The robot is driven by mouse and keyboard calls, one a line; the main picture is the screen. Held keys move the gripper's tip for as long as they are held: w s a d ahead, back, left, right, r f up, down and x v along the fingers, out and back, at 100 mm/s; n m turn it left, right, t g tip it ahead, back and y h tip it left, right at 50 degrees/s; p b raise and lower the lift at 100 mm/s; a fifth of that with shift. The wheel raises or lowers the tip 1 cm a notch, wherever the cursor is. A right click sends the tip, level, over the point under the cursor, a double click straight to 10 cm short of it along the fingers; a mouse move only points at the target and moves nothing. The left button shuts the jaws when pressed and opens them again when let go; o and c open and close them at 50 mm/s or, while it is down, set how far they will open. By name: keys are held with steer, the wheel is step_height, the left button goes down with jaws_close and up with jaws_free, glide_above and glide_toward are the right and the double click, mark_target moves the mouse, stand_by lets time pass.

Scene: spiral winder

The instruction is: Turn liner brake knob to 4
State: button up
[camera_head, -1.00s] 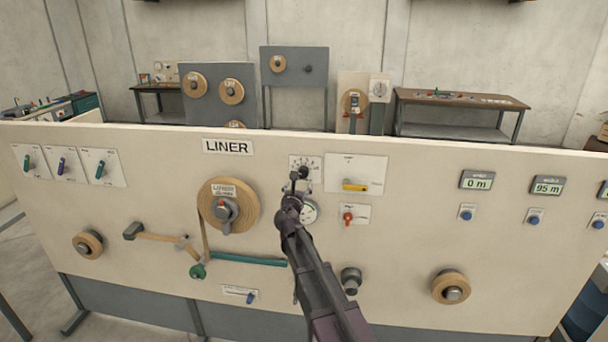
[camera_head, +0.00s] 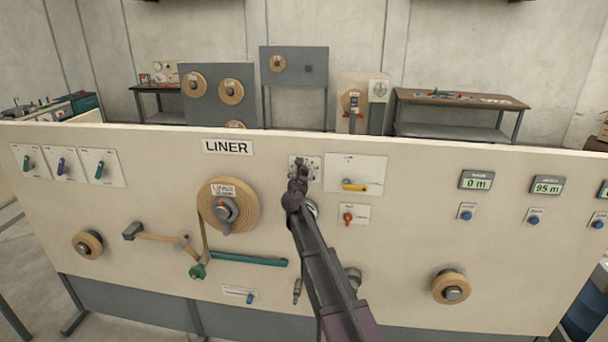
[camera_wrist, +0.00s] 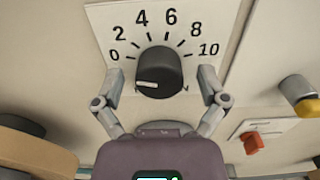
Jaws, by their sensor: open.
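The liner brake knob (camera_wrist: 159,73) is a black round knob on a white dial plate (camera_wrist: 205,18) marked 0, 2, 4, 6, 8, 10. Its white pointer line lies to the left, a little below the 0 mark. My gripper (camera_wrist: 160,84) is open in the wrist view, with one finger on each side of the knob; I cannot tell whether either finger touches it. In the head view my gripper (camera_head: 299,172) is in front of the dial plate (camera_head: 314,162) and hides the knob.
Right of the dial, a white plate carries a yellow handle (camera_head: 354,186). Below it is a red knob (camera_head: 348,217). The liner roll (camera_head: 245,205) is to the left on the cream panel (camera_head: 420,215). The panel surface around the dial is mostly flat.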

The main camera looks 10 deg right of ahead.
steer(key=c, duration=1.1)
steer(key=shift+d, duration=0.25)
steer(key=shift+c, duration=0.2)
steer(key=shift+a, duration=0.2)
steer(key=shift+m, duration=0.5)
steer(key=m, duration=1)
steer(key=shift+s+d+f+m, duration=0.1)
steer(key=shift+m, duration=0.3)
